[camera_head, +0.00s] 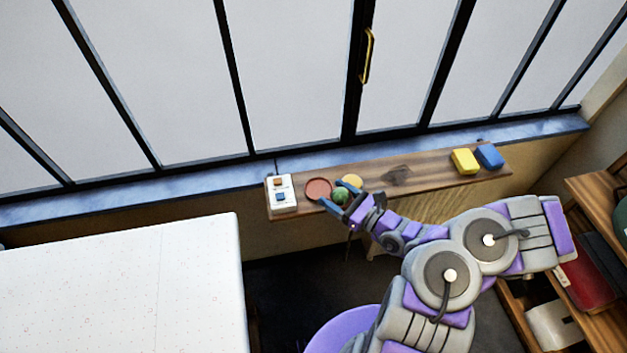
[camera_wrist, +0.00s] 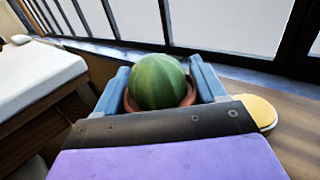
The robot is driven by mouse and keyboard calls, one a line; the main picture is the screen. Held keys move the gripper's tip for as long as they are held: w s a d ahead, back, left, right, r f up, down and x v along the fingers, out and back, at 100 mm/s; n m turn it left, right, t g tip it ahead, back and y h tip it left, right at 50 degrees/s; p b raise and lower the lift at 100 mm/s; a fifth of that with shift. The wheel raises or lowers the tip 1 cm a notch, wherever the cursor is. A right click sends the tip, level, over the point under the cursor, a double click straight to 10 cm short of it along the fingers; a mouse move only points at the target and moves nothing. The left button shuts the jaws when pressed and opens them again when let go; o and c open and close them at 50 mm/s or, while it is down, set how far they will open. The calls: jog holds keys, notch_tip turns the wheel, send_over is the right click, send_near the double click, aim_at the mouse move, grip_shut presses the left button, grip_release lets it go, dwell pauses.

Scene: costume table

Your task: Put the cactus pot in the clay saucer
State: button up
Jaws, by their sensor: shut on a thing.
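The cactus pot, a round green cactus (camera_head: 340,195) in a reddish-brown pot (camera_wrist: 189,96), is between the blue fingers of my gripper (camera_head: 341,190). In the wrist view my gripper (camera_wrist: 163,88) is shut on it, with one finger on each side. Most of the pot is hidden by my gripper and the cactus. The clay saucer (camera_head: 318,188), a flat reddish disc, lies on the narrow wooden shelf just left of the cactus. It looks empty. I cannot tell how high the pot is above the shelf.
A white box with orange and blue parts (camera_head: 283,205) stands left of the saucer. A round yellow thing (camera_head: 352,180) lies right beside my gripper. Yellow (camera_head: 465,161) and blue (camera_head: 489,156) blocks sit at the right end of the wooden shelf (camera_head: 432,184). Windows rise behind.

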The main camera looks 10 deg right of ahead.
jog(key=w, duration=0.2)
jog(key=w+b, duration=0.1)
jog(key=w, duration=0.2)
jog(key=w+a+f+b, duration=0.1)
jog(key=w, duration=0.2)
jog(key=b+x, duration=0.1)
jog(key=x, duration=0.3)
jog(key=shift+a+f, duration=0.15)
jog(key=shift+a, duration=0.2)
jog(key=f, duration=0.1)
jog(key=d+f+b, duration=0.1)
jog(key=f, duration=0.1)
jog(key=shift+w+d+f, duration=0.1)
jog(key=shift+d+f, duration=0.2)
jog(key=shift+f, duration=0.1)
jog(key=shift+a+r, duration=0.1)
jog(key=shift+r, duration=0.05)
jog(key=shift+a, duration=0.4)
jog(key=o, duration=1.1)
jog(key=shift+c, duration=0.2)
jog(key=shift+o, duration=0.5)
jog(key=shift+d, duration=0.35)
